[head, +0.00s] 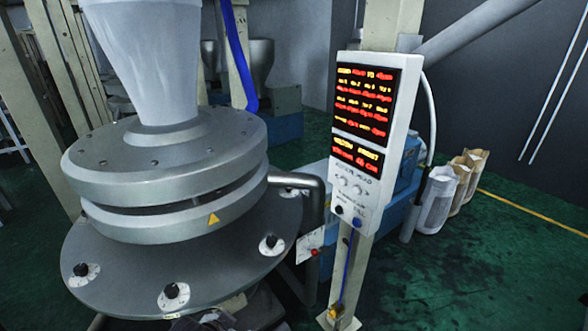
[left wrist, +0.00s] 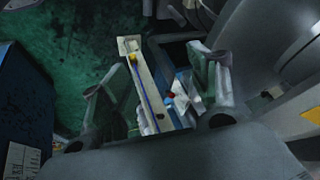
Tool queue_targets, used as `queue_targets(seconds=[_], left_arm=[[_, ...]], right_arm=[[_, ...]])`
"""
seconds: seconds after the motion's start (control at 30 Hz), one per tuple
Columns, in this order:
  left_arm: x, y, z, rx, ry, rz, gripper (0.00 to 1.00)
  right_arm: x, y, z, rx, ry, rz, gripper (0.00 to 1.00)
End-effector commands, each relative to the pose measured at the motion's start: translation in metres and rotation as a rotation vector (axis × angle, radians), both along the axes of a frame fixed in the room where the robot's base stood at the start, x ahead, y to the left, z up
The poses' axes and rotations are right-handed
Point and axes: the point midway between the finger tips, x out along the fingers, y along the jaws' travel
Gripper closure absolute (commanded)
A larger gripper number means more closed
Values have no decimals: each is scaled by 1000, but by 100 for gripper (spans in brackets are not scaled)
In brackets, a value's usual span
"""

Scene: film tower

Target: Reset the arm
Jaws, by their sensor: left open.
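My left gripper (left wrist: 158,57) shows in the left wrist view with its two fingers spread apart and nothing between them. Beyond the fingers is the beige post (left wrist: 146,85) with a blue cable along it. A small white box with a red button (left wrist: 172,96) shows near the right finger and also in the head view (head: 314,252). Whether a finger touches the post or box cannot be told. In the head view, a small dark part shows at the bottom edge below the disc, too cut off to identify. My right gripper is in neither view.
A large grey round machine (head: 170,250) with several black knobs fills the left of the head view. A display panel (head: 365,135) with red and yellow text stands on the post. Bags (head: 437,200) stand behind it. The green floor (head: 480,270) at right is open.

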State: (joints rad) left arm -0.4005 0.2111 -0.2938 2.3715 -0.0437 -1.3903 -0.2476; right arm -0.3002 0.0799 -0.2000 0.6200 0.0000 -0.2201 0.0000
Motion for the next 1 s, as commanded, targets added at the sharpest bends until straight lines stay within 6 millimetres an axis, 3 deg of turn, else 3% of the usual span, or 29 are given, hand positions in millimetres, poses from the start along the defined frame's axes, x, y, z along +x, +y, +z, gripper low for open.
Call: queue_targets(seconds=[0.23, 0.7, 1.0], left_arm=[[-38, 31, -9, -70, 127, 202, 40], [-81, 61, -15, -123, 251, 415, 40], [-74, 59, -44, -121, 259, 414, 40]], right_arm=[[0, 0, 0, 1, 0, 0, 60], [0, 0, 0, 0, 0, 0, 60], [0, 0, -2, 0, 0, 0, 60]])
